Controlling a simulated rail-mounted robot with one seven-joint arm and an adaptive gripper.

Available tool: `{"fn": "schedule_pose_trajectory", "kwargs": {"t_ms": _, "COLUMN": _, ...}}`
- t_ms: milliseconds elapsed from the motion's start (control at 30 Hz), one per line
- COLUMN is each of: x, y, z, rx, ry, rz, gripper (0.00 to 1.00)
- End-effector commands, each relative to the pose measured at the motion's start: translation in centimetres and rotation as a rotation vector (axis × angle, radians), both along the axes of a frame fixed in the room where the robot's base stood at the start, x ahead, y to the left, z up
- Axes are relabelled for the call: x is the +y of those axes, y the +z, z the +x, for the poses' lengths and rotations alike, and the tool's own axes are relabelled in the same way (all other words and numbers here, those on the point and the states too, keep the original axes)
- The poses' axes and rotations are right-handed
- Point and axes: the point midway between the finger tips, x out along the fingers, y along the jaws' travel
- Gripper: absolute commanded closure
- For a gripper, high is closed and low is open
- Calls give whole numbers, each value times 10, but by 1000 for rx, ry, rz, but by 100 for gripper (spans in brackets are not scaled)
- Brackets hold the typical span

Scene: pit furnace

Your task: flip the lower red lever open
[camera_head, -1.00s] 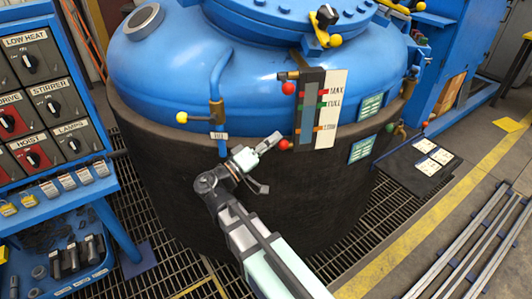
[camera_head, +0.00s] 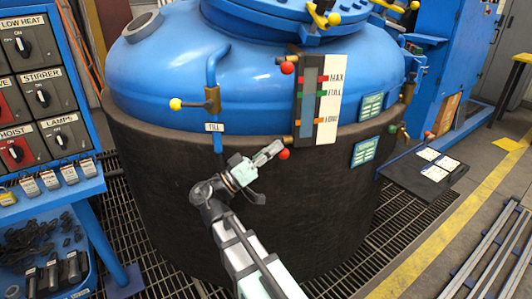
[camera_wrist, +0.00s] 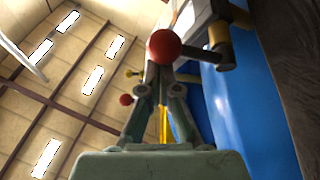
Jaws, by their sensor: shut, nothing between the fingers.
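The lower red lever has a round red knob (camera_head: 284,154) at the brass fitting below the level gauge (camera_head: 309,100). In the wrist view the same knob (camera_wrist: 165,46) looks large, with a dark stem running right to a brass fitting (camera_wrist: 223,48). My gripper (camera_head: 277,147) is shut and empty, with its fingertips close beside the knob. In the wrist view the fingertips (camera_wrist: 160,74) lie just below the knob and partly behind its outline; I cannot tell whether they touch. The upper red knob (camera_head: 287,68) sits near the gauge's top, and a smaller red knob (camera_wrist: 126,99) shows in the wrist view.
The blue furnace vessel (camera_head: 160,75) with its dark jacket (camera_head: 160,190) stands right behind my gripper. A yellow-knobbed lever (camera_head: 176,104) is on a pipe to the left. A control panel (camera_head: 30,90) stands at far left. Grating covers the floor around the vessel.

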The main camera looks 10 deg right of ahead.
Motion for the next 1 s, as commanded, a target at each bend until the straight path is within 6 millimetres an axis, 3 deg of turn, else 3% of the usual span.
{"fn": "schedule_pose_trajectory", "kwargs": {"t_ms": 733, "x": -2, "y": -6, "z": -2, "rx": 4, "ry": -6, "rz": 5, "gripper": 100}}
{"fn": "schedule_pose_trajectory", "kwargs": {"t_ms": 1000, "x": 8, "y": -19, "z": -1, "rx": 4, "ry": -8, "rz": 5, "gripper": 100}}
